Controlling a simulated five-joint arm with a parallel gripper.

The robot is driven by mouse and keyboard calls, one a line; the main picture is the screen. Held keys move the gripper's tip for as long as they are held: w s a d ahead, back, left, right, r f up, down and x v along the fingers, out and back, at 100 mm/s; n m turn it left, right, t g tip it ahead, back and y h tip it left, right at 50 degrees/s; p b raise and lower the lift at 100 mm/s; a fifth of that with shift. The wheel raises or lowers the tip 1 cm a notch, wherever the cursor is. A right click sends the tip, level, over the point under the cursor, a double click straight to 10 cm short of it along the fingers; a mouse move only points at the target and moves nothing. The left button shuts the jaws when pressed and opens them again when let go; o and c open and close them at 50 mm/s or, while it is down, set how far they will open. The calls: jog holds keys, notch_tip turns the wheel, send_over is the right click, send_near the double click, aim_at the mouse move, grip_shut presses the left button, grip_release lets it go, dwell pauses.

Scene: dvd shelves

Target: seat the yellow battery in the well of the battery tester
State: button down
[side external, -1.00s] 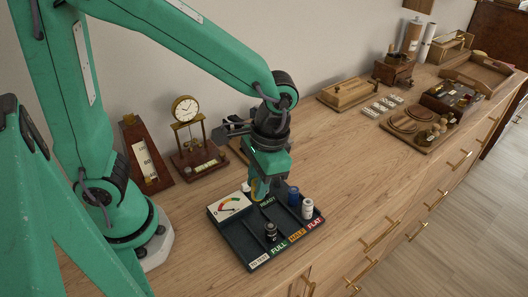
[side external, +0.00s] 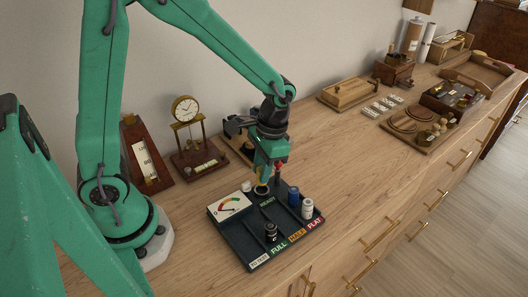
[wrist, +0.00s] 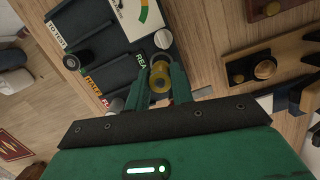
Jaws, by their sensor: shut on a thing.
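The battery tester is a dark tray (side external: 236,238) with a dial gauge (side external: 232,205) and lanes marked TO TEST, FULL, HALF and FLAT. My gripper (side external: 262,186) is over its back edge, beside the READY label. In the wrist view my gripper (wrist: 157,92) is shut on the yellow battery (wrist: 158,84), seen nearly end-on between the fingers. A round, ring-like part (wrist: 160,66) shows just beyond the battery, close to READY; it may be the well. I cannot tell whether the battery is inside it, as the fingers hide the battery's lower end.
A black battery (side external: 271,231) stands in a front lane. A blue battery (side external: 293,196) and a white battery (side external: 307,208) stand at the right lanes. A brass clock (side external: 187,120) and a wooden wedge stand (side external: 145,160) are behind left.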

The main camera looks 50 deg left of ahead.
jog(key=shift+f, duration=1.95)
jog(key=shift+f, duration=0.1)
jog(key=c, duration=1.2)
grip_release()
notch_tip(320, 180, up, 12)
jog(key=w, duration=0.2)
jog(key=shift+d, duration=0.2)
